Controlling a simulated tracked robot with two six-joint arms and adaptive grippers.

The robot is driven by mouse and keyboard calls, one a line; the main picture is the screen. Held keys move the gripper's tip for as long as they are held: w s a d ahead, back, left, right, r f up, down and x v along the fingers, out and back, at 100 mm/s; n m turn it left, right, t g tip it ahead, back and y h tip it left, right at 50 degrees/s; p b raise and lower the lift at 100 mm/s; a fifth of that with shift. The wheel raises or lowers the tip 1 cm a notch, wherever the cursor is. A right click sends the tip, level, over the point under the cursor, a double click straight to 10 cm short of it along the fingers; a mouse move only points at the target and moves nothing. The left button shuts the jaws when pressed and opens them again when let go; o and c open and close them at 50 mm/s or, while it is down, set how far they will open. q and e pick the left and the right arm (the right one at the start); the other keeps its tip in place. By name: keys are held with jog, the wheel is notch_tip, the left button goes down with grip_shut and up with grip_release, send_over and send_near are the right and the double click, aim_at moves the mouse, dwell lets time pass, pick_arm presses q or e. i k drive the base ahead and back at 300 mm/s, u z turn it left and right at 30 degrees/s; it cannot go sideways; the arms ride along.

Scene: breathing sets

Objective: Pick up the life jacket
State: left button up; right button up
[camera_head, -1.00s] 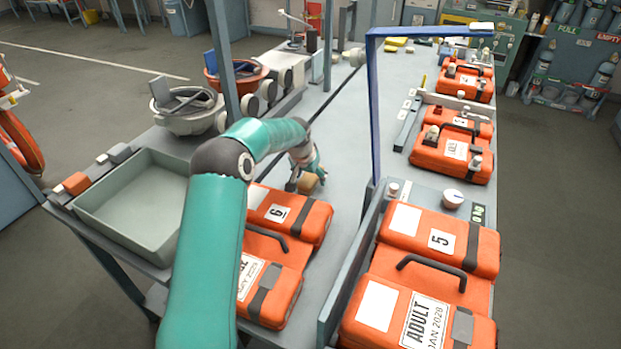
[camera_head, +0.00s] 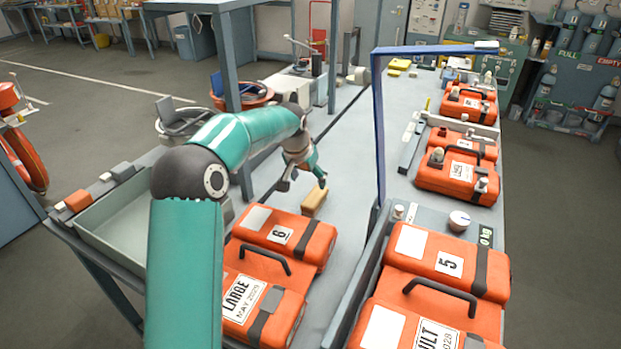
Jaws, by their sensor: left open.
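Several orange life jackets lie folded in packs with black straps and handles. The one numbered 6 (camera_head: 262,262), marked LARGE, lies at the front centre. The one numbered 5 (camera_head: 440,262) lies at the front right on a grey platform with a white dial. More orange packs (camera_head: 458,172) lie farther back on the right. My left gripper (camera_head: 305,184) is open and empty over the bench, beyond pack 6 and just above a small tan block (camera_head: 314,202). My teal left arm hides the left part of pack 6. My right gripper is not in view.
A blue upright frame (camera_head: 379,130) stands between the left gripper and the right-hand packs. A grey tray (camera_head: 130,225) is at the left edge, partly behind my arm. Bowls with masks (camera_head: 240,95) stand at the back left. The central bench strip is mostly clear.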

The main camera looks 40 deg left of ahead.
aim_at(273, 257)
jog(key=k, duration=1.5)
